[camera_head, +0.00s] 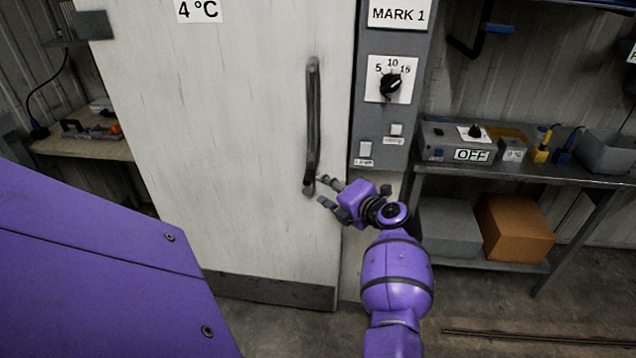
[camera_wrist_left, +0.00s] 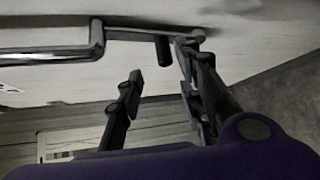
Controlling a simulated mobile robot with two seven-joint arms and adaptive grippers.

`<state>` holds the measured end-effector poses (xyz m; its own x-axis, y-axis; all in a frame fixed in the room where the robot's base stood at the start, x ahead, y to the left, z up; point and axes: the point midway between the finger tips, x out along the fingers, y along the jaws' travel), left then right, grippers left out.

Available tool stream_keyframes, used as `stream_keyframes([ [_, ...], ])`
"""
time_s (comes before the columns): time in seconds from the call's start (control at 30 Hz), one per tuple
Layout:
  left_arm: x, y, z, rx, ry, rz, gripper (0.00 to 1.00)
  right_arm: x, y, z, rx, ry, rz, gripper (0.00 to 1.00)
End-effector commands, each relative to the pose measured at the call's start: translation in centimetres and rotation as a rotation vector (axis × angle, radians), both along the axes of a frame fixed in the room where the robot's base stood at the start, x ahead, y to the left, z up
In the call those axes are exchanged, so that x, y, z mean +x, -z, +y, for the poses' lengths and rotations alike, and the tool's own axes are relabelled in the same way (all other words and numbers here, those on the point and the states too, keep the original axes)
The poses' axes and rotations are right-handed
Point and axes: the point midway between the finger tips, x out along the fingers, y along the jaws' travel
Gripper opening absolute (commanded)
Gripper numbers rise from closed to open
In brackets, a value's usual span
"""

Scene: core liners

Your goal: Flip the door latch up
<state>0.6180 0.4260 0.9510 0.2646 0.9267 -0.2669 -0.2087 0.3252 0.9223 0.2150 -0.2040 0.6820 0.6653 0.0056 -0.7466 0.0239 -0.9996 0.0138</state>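The tall white door (camera_head: 230,130) fills the middle of the head view and looks closed. A dark vertical handle (camera_head: 313,115) is on its right side. In the wrist view, the handle (camera_wrist_left: 45,56) comes in from the left, and a thin dark bar with a short peg, which looks like the latch (camera_wrist_left: 163,49), extends beyond its end. My left gripper (camera_head: 324,190) is open beside the handle's lower end. In the wrist view, its fingers (camera_wrist_left: 160,68) are apart with the peg near the gap between their tips; contact is unclear. My right gripper is not in view.
A grey control panel (camera_head: 365,120) with a dial (camera_head: 391,85) stands right of the door. A metal shelf (camera_head: 575,174) at right holds a grey box reading OFF (camera_head: 455,142), with bins below. A wooden bench (camera_head: 85,148) is at left.

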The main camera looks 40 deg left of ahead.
Motion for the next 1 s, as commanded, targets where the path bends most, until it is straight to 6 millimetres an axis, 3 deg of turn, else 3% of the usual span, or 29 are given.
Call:
stream_keyframes([
  [0.1, -0.4, -0.4, -1.6, -0.001, 0.0, 0.0, 0.34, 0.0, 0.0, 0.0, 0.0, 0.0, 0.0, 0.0],
  [0.27, -0.7, -0.7, -2.4, 0.001, -0.001, 0.0, 0.34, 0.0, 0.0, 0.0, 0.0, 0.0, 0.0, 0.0],
  [0.87, -0.3, -0.9, -2.5, 0.006, 0.014, -0.008, 0.34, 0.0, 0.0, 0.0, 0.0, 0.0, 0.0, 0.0],
  [1.0, 1.6, -3.6, -2.6, 0.099, 0.102, -0.023, 0.34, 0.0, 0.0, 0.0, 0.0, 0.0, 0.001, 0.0],
])
